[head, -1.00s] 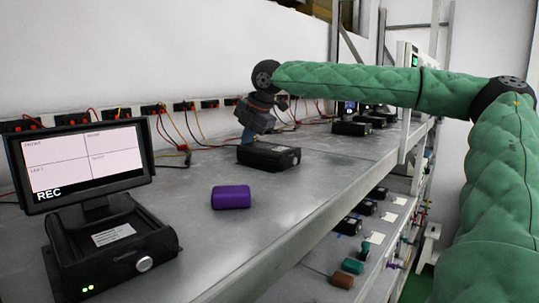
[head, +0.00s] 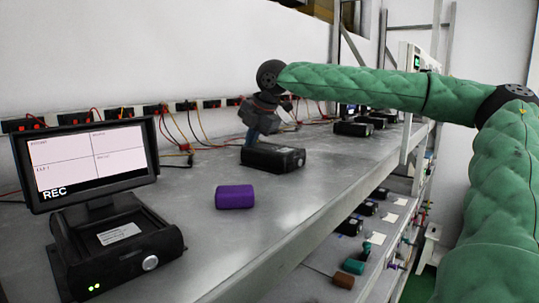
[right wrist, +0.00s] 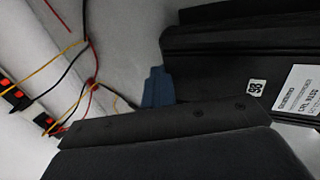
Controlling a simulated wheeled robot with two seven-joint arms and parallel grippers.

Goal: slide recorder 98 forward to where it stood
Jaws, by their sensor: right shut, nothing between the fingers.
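Recorder 98 (head: 273,157) is a low black box on the upper shelf, past the purple block. Its "98" label shows on the recorder in the right wrist view (right wrist: 220,78), beside a white sticker. My right gripper (head: 249,140) points down at the rear left end of the recorder, with its blue fingertips shut and empty. In the right wrist view the blue fingertip (right wrist: 157,88) is close beside the recorder's edge; I cannot tell whether it touches. My left gripper is out of view.
A purple block (head: 235,197) lies nearer on the shelf. A recorder with a REC screen (head: 90,165) stands at the near left. Cables and sockets (head: 185,107) run along the wall behind. More black units (head: 352,128) stand farther along.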

